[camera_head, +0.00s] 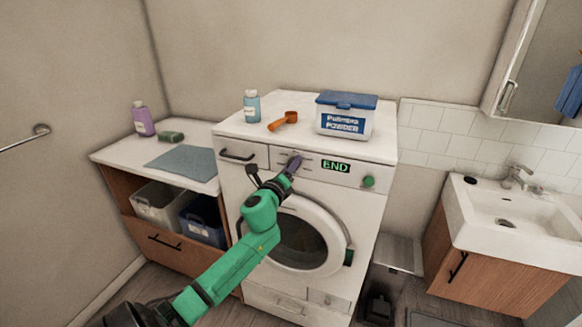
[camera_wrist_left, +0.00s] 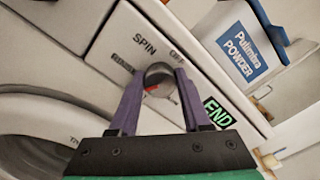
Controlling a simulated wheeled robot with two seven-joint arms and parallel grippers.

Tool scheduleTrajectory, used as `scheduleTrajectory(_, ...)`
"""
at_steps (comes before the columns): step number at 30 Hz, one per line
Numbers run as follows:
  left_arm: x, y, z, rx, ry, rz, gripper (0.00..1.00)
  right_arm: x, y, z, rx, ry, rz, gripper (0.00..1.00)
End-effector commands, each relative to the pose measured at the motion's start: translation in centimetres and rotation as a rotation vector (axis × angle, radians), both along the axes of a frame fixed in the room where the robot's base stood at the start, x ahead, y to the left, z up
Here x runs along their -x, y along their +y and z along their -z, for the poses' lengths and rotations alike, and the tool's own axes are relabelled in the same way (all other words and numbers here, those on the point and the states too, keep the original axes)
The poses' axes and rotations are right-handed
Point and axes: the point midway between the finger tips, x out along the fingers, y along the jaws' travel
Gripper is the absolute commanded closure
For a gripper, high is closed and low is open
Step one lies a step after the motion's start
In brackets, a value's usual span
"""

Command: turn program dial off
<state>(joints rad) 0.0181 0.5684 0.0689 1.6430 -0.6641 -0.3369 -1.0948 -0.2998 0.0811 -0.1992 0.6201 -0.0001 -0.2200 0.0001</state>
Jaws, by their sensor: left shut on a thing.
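The washing machine (camera_head: 235,175) stands against the wall, with a control panel along its top front. The grey program dial (camera_wrist_left: 158,74) sits on that panel; in the head view it is mostly hidden by the gripper. My left gripper (camera_head: 292,165) reaches the panel from below. In the left wrist view its purple fingers (camera_wrist_left: 160,84) are shut on the dial, one on each side. The labels "SPIN" and "OFF" show above the dial, with smaller lettering at its sides. A red mark shows low on the dial. A green "END" display (camera_head: 336,166) is lit. My right gripper is not in view.
The round door (camera_head: 306,236) is below the panel. A counter (camera_head: 120,158) is at left, a sink (camera_head: 510,212) at right.

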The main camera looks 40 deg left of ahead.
Motion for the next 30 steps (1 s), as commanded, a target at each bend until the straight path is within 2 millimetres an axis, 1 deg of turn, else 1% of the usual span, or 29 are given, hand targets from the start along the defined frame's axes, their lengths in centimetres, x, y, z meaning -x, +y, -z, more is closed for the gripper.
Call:
scheduleTrajectory(2,-0.01,-0.12,0.33,0.072,-0.02,0.002,1.0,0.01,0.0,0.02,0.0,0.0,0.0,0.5)
scheduleTrajectory(30,-0.01,-0.1,0.44,0.916,-0.314,0.001,1.0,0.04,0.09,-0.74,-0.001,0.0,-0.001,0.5)
